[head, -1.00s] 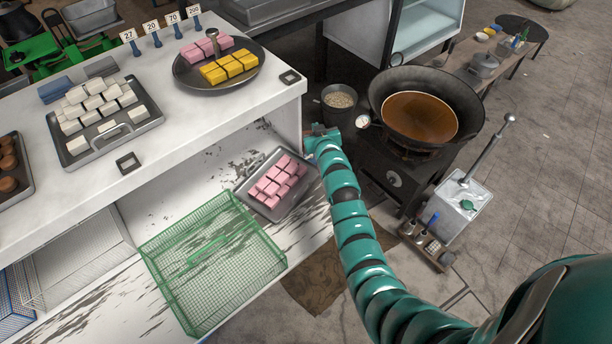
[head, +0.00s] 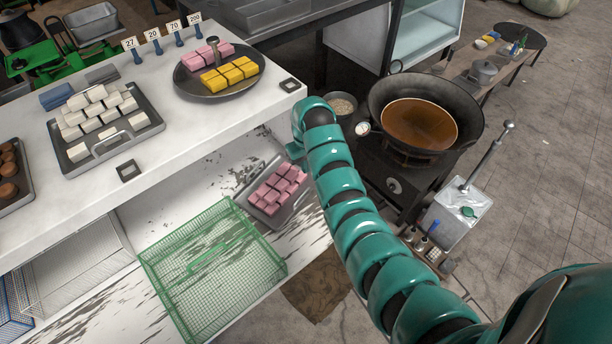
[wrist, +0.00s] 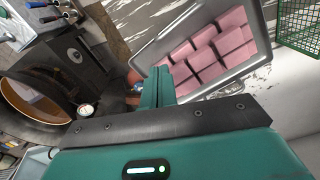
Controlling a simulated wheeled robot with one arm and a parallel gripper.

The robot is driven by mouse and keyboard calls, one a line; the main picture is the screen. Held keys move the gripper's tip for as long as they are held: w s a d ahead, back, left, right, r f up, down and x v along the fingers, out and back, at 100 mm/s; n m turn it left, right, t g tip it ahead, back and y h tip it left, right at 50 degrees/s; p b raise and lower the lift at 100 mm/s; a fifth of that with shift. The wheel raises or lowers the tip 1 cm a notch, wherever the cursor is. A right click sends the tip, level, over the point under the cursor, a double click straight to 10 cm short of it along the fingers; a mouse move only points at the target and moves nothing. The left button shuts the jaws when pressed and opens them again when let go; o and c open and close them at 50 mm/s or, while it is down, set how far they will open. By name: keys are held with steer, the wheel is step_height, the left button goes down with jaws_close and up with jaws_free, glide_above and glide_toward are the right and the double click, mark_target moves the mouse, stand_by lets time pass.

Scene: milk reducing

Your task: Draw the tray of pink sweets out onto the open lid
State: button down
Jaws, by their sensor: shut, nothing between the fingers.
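The grey metal tray (head: 290,213) holds several pink sweets (head: 278,188) in rows. It lies low under the counter's right end, on or just above a worn white surface (head: 318,240) with flaking paint; I cannot tell whether this is the lid. In the wrist view the tray (wrist: 262,42) is close, with its pink sweets (wrist: 205,50). My gripper (head: 297,149) is by the tray's far right side, mostly hidden behind my teal arm. In the wrist view my gripper (wrist: 160,88) is shut and empty, its fingers beside the tray's edge; contact is unclear.
A green wire basket (head: 212,262) stands just left of the tray. The white counter (head: 205,135) overhangs it, with a round plate (head: 195,85) of pink and yellow sweets above. A wok of brown liquid (head: 420,125) on a stove is right of my arm. Floor lies in front.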

steer(key=p, duration=0.3)
glide_toward(306, 183)
steer(key=shift+s+a+f, duration=0.1)
steer(key=shift+s+f, duration=0.5)
steer(key=shift+s, duration=0.35)
steer(key=shift+s+f, duration=0.6)
steer(key=shift+s, duration=0.3)
steer(key=shift+f+b, duration=1.1)
steer(key=shift+f, duration=0.15)
